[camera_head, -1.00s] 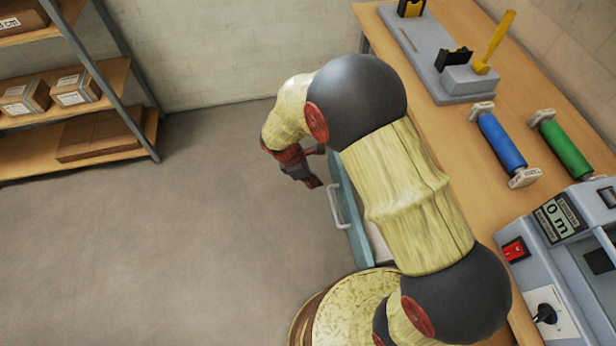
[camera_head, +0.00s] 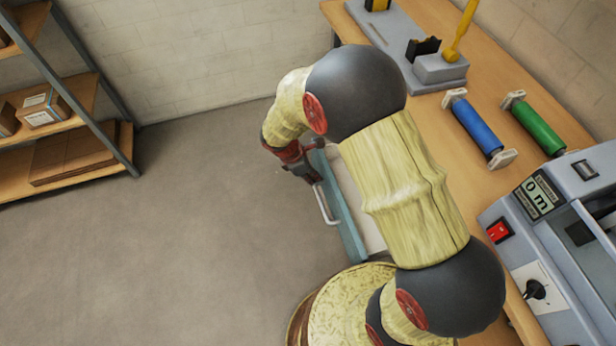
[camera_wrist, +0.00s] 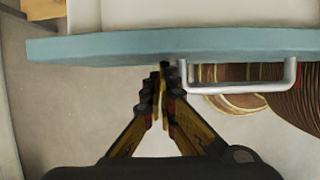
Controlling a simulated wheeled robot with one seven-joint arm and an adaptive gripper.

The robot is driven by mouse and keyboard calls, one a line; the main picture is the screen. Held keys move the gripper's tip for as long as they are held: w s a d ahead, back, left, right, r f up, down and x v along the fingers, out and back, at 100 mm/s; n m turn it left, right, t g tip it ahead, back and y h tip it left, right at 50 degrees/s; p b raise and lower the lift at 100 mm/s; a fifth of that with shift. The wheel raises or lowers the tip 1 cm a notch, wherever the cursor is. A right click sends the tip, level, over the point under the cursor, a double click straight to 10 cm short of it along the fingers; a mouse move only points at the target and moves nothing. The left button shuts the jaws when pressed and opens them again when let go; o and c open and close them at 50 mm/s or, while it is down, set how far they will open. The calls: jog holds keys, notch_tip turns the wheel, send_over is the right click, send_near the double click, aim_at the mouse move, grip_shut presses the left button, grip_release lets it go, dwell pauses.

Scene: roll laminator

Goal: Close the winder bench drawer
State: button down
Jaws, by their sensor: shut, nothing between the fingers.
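The winder bench drawer (camera_head: 345,213) stands pulled out from the left side of the wooden bench, with a teal front and a pale inside. Its silver handle (camera_head: 326,205) sticks out on the outer face. My gripper (camera_head: 316,182) is at the outer side of the drawer front, near the far end of the handle. In the wrist view, the teal drawer front (camera_wrist: 120,46) crosses the top, and my shut, empty gripper (camera_wrist: 161,68) has its tips just at its lower edge, left of the handle (camera_wrist: 240,89). I cannot tell whether the tips touch the front.
The bench top (camera_head: 440,125) carries a grey fixture with a yellow lever, a blue roll (camera_head: 476,128), a green roll (camera_head: 537,128) and a grey machine with a display (camera_head: 540,194). A shelf with boxes (camera_head: 45,108) stands at the left. The floor between is clear.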

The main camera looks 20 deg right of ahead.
jog(key=d+p, duration=0.7)
jog(key=d, duration=2.2)
jog(key=shift+d, duration=0.1)
jog(key=shift+w+a, duration=0.1)
jog(key=shift+a, duration=0.4)
jog(key=a, duration=0.3)
jog(key=shift+a, duration=0.1)
jog(key=p+v, duration=0.3)
jog(key=v, duration=0.7)
